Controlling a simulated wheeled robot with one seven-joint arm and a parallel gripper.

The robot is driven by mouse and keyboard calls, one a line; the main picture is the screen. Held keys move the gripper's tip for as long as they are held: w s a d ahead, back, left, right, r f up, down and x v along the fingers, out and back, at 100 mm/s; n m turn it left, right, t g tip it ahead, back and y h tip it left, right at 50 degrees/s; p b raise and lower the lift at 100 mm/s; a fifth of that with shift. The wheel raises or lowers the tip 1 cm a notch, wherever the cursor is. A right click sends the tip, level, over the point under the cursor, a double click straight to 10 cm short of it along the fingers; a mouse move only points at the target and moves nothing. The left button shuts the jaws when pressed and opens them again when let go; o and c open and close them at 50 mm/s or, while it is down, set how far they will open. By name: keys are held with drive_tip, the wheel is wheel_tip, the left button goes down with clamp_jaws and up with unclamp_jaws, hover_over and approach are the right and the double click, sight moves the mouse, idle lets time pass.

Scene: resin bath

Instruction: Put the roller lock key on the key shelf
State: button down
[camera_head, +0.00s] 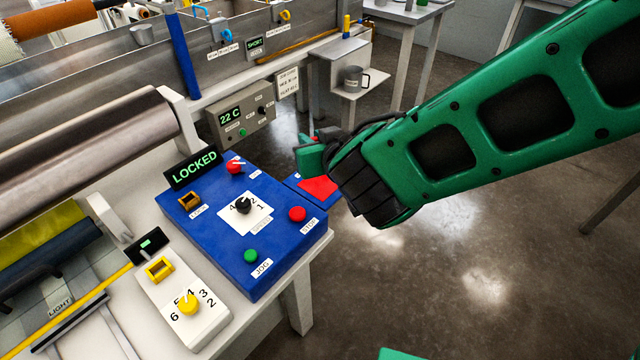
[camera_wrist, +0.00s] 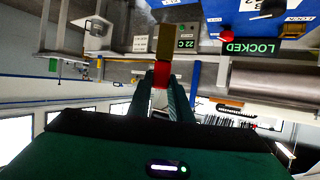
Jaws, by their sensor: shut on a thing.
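My gripper (camera_head: 309,157) is in the air just past the right edge of the blue control panel (camera_head: 215,230). In the wrist view my gripper (camera_wrist: 163,88) is shut on the roller lock key (camera_wrist: 162,73), which has a red grip and a brass-coloured end pointing away from the fingers. In the head view the key is almost wholly hidden by the gripper. A small blue ledge with a red patch (camera_head: 318,187) is below the gripper, beside the panel, partly covered by my arm; I cannot tell if it is the key shelf. The display (camera_head: 194,167) reads LOCKED.
A grey box reading 22 C (camera_head: 241,119) is behind the panel. The panel bears a red knob (camera_head: 235,167), a black dial (camera_head: 242,205) and a red stop button (camera_head: 297,214). A steel roller (camera_head: 90,140) is at left. A mug (camera_head: 353,79) stands on a far shelf.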

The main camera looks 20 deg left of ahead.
drive_tip(key=s+a+r+n+y, duration=0.1)
drive_tip(key=s+a, duration=0.3)
drive_tip(key=s, duration=0.1)
drive_tip(key=shift+n+g, duration=0.3)
drive_tip(key=shift+g, duration=0.2)
drive_tip(key=shift+w+d+f, duration=0.65)
drive_tip(key=shift+w+f, duration=1.05)
drive_tip(key=shift+f, duration=0.05)
drive_tip(key=shift+w+d+f, duration=0.65)
drive_tip(key=shift+w+f, duration=1)
drive_tip(key=shift+f, duration=0.1)
drive_tip(key=shift+w+d+f, duration=0.65)
drive_tip(key=shift+w+f, duration=1.05)
drive_tip(key=shift+f, duration=0.05)
drive_tip(key=shift+f, duration=0.1)
drive_tip(key=c, duration=1.6)
unclamp_jaws()
